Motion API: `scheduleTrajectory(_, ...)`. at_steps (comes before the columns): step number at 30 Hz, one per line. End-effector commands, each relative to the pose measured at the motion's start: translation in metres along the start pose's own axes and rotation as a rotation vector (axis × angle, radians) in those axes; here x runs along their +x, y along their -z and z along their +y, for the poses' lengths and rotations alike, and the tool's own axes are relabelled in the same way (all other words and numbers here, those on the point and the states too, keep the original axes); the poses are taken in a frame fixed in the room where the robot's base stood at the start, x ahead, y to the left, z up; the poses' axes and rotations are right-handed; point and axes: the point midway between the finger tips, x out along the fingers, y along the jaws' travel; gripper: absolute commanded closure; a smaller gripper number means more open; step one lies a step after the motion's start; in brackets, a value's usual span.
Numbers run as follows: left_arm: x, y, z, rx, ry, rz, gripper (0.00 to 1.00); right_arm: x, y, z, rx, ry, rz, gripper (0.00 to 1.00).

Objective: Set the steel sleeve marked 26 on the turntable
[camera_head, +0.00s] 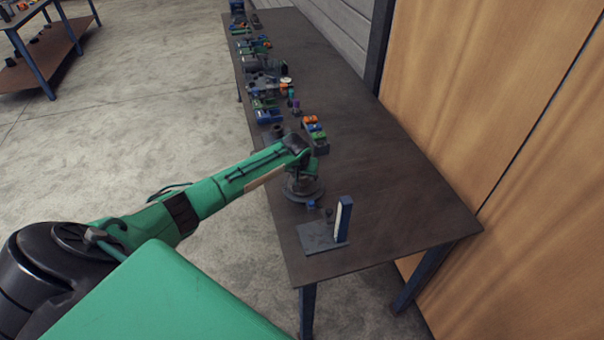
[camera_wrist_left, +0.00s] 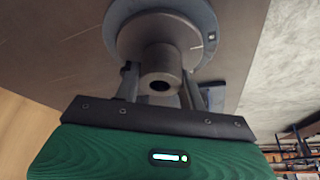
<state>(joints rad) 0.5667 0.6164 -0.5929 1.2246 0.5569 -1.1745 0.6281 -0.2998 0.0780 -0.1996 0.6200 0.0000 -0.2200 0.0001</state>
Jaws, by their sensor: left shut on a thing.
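My left gripper (camera_head: 302,178) is low over the near part of the long table. In the left wrist view the left gripper (camera_wrist_left: 162,80) is shut on a grey steel sleeve (camera_wrist_left: 161,62), a short tube with a dark bore facing the camera. The sleeve stands against a round grey-brown disc with a wider blue-grey rim, which looks like the turntable (camera_wrist_left: 207,22). The turntable also shows in the head view (camera_head: 316,194), partly hidden under my gripper. I cannot tell whether the sleeve rests on it. No number is readable. My right gripper is not in view.
The long dark table (camera_head: 392,190) has free room on its right side. A grey plate (camera_head: 315,240) with an upright white-faced block (camera_head: 343,218) stands near the front. Several coloured parts line the far left edge.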

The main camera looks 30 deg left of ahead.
Motion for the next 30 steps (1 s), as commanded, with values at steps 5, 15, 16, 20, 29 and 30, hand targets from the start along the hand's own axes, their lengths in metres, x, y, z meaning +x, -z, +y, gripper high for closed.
scheduleTrajectory(5, 0.0009, 0.0003, 0.0001, 0.0, 0.0, 0.002, 0.97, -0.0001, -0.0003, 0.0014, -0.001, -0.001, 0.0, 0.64)
scheduleTrajectory(15, 0.0008, 0.0005, 0.0, -0.001, 0.0, 0.002, 0.44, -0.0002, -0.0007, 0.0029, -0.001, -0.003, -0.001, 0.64)
scheduleTrajectory(16, 0.0008, 0.0005, 0.0, -0.001, 0.0, 0.002, 0.38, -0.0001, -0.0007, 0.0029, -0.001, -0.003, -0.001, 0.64)
scheduleTrajectory(20, 0.0008, 0.0003, 0.0013, 0.0, -0.003, 0.003, 0.34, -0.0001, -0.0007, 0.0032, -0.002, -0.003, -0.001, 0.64)
scheduleTrajectory(29, 0.0006, 0.0003, 0.0032, 0.0, -0.006, 0.003, 0.34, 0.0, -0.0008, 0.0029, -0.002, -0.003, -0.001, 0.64)
scheduleTrajectory(30, 0.0006, 0.0003, 0.0035, 0.0, -0.007, 0.004, 0.34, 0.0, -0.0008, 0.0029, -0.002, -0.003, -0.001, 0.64)
